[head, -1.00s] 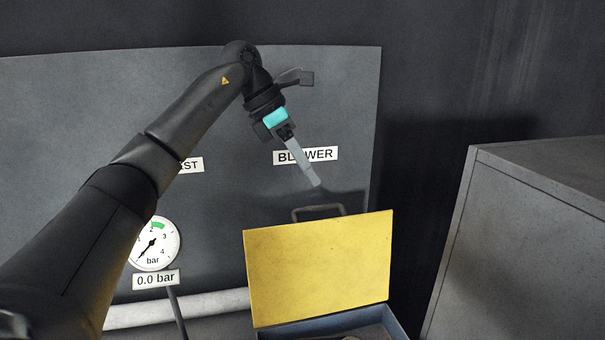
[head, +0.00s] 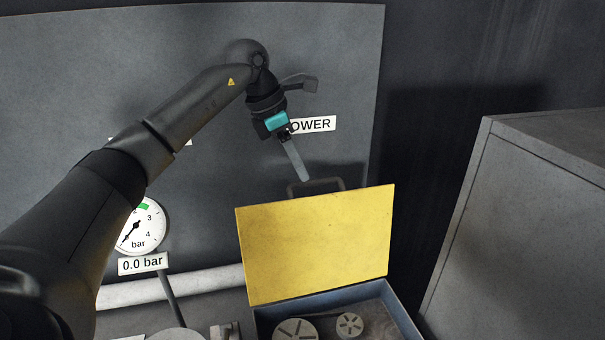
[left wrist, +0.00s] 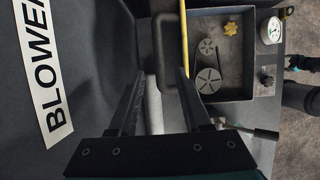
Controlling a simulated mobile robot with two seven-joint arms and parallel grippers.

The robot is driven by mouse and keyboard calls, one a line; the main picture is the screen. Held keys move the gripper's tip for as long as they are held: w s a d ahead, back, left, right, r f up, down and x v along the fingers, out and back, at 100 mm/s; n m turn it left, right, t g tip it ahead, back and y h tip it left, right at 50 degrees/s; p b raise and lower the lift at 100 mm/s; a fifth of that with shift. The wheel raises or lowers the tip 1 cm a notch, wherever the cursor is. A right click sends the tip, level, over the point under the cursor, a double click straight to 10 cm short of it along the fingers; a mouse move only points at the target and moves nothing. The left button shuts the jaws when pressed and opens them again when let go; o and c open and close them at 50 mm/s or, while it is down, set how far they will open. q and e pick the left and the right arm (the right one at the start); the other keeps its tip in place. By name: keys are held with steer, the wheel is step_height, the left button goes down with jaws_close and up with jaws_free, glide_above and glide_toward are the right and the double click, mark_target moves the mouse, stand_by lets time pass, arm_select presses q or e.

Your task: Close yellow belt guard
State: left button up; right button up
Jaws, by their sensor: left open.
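The yellow belt guard (head: 316,245) stands raised, roughly upright, at the back edge of an open blue-grey box (head: 392,297). A dark handle (head: 317,184) sticks out at its top edge. In the left wrist view the guard (left wrist: 184,35) shows nearly edge-on, with the handle (left wrist: 158,45) beside it. My left gripper (head: 306,178) points down at the handle, its tips close to the handle's left end. In the left wrist view its open fingers (left wrist: 162,73) point toward the handle. Whether they touch it I cannot tell.
Two pulleys (head: 297,330) (head: 350,325) lie inside the box. A yellow knob (left wrist: 233,29) shows there too. A pressure gauge (head: 140,226) reading 0.0 bar is at left. A grey panel (head: 200,60) stands behind; a grey cabinet (head: 530,220) is at right.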

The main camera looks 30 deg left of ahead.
arm_select(q)
steer(key=shift+x, duration=1.5)
jaws_close()
stand_by(0.4)
